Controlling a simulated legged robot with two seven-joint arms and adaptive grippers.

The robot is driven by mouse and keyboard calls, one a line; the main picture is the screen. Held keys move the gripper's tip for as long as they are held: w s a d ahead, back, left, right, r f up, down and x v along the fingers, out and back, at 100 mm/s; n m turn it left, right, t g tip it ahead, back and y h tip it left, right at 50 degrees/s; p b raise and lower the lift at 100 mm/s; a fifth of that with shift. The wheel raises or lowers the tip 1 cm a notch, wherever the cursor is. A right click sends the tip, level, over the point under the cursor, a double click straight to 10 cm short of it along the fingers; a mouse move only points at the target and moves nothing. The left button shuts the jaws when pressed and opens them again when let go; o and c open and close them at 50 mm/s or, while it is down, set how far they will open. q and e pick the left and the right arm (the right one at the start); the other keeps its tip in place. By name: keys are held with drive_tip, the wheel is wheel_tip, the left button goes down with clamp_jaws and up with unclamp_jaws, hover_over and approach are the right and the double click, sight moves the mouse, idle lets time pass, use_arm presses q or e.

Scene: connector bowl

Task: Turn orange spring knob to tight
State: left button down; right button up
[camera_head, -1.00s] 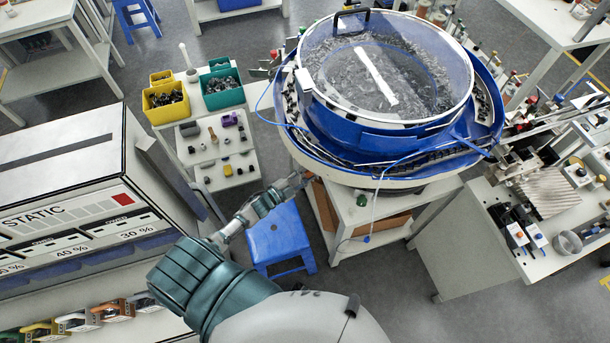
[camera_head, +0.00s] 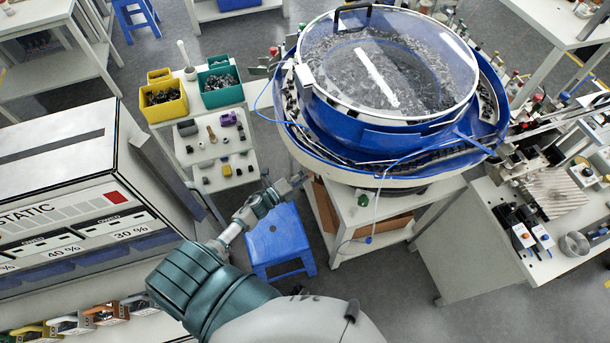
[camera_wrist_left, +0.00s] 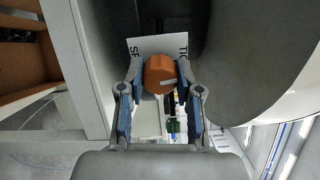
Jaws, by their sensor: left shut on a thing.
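The orange spring knob (camera_wrist_left: 159,72) shows in the left wrist view, between the fingertips of my left gripper (camera_wrist_left: 160,84). It is a faceted orange cap with a pale mark on its lower face. The gripper is shut on it. A white label (camera_wrist_left: 177,44) with partly covered dark letters lies behind the knob. In the head view my left gripper (camera_head: 302,178) reaches under the rim of the blue bowl feeder (camera_head: 375,135). The knob cannot be made out there. My right gripper is not in view.
A blue stool (camera_head: 279,242) stands below my left arm. A white stand (camera_head: 352,215) carries the feeder. A yellow bin (camera_head: 165,104) and a green bin (camera_head: 221,90) sit on a small table at the left. A blue hose hangs beside the feeder.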

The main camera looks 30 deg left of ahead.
use_arm(q)
drive_tip(key=shift+m, duration=0.6)
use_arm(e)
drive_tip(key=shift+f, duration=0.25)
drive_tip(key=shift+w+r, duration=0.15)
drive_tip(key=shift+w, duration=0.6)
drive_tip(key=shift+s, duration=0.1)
use_arm(q)
drive_tip(key=c, duration=0.9)
unclamp_jaws()
drive_tip(key=shift+w, duration=0.1)
drive_tip(key=shift+o, duration=0.6)
drive_tip(key=shift+w+d+f, duration=0.1)
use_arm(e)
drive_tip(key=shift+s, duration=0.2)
use_arm(q)
drive_tip(key=v, duration=1.2)
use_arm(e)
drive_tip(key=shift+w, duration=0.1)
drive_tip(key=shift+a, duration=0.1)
